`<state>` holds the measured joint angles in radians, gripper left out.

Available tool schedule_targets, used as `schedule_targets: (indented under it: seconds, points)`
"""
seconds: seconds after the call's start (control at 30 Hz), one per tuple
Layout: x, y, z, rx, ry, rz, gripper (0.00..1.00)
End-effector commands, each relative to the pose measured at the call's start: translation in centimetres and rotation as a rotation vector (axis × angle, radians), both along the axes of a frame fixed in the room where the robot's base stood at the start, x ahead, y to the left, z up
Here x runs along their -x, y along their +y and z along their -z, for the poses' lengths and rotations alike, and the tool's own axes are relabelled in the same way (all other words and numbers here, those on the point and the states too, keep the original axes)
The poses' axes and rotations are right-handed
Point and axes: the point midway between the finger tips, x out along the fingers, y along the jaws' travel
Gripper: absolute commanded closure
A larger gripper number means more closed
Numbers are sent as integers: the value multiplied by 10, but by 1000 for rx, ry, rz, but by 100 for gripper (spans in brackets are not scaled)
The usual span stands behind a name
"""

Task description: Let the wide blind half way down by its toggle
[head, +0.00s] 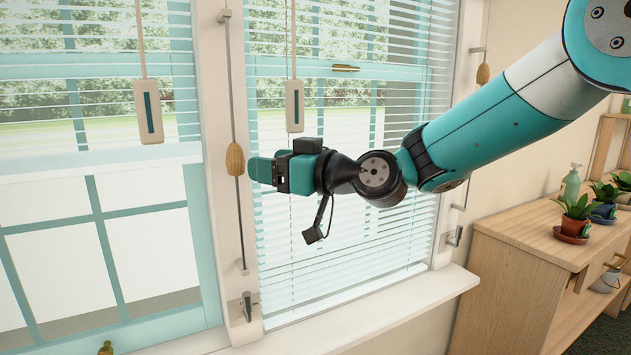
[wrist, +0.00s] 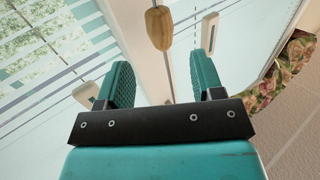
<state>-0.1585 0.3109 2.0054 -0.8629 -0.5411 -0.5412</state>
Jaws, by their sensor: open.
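A wooden toggle (head: 235,160) hangs on a cord on the white post between two windows. My gripper (head: 258,170) points left, its tips just right of this toggle in the head view. In the wrist view the open, empty fingers (wrist: 162,76) show the toggle (wrist: 159,28) ahead, between and beyond their tips, apparently not touched. The left blind, cut off by the picture edge, has its bottom rail (head: 100,164) partway down its window. The right blind (head: 345,250) hangs close to the sill. Which is the wide one is not certain.
White pulls with dark strips hang before the left blind (head: 148,111) and right blind (head: 294,105). Another wooden toggle (head: 483,74) hangs at far right. Metal cleats sit low on the left post (head: 247,306) and right post (head: 455,236). A wooden cabinet (head: 530,225) holds plants.

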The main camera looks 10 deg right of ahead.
Motion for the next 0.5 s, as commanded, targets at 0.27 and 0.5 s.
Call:
schedule_targets:
  seconds: [0.27,0.5]
  points:
    - [41,-50,3,0,0,4,39]
    - [56,-66,1,1,1,0,39]
